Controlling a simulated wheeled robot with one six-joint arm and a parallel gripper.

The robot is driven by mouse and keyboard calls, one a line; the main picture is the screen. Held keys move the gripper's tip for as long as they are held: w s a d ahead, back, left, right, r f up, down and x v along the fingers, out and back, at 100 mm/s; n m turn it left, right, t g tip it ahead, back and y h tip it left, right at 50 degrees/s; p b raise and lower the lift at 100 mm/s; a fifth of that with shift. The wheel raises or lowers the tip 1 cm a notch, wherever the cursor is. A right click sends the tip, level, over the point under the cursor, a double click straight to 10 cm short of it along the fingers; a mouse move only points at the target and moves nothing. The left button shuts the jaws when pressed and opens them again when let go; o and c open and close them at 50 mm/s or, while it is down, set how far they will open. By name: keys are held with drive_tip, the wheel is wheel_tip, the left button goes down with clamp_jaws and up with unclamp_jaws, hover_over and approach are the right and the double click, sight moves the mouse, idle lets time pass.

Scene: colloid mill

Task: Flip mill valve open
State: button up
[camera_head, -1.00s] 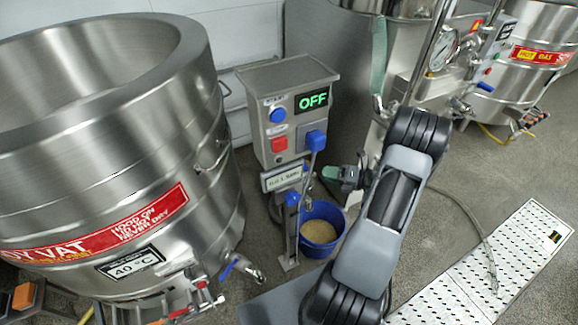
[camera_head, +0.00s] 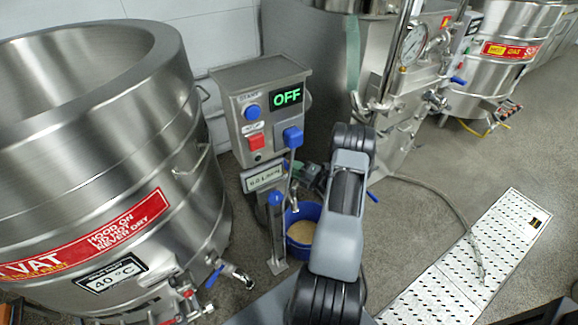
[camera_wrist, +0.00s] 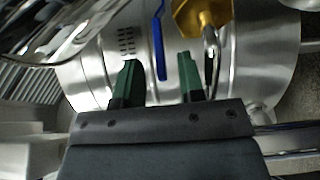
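The mill's grey control box (camera_head: 262,105) stands at mid-left in the head view, its green display reading OFF. The narrow mill body below it bears a label plate (camera_head: 264,178). My gripper (camera_head: 308,174) is beside the mill, partly hidden by my arm. In the wrist view my gripper (camera_wrist: 158,80) is open, with two green-tipped fingers apart. A blue lever handle (camera_wrist: 159,48) lies upright in the picture between and beyond the fingertips, against shiny metal. Contact is not visible. I cannot tell for sure that it is the mill valve. A brass-coloured fitting (camera_wrist: 200,14) is beside it.
A blue bucket (camera_head: 294,254) of tan material stands below the mill. A large steel vat (camera_head: 90,140) with a 40 °C label fills the left. A blue-topped post (camera_head: 276,230) stands in front.

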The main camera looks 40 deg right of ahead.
sight(286, 165)
drive_tip(key=shift+b+x, duration=0.3)
drive_tip(key=shift+x, duration=1.7)
drive_tip(key=shift+c, duration=0.2)
clamp_jaws()
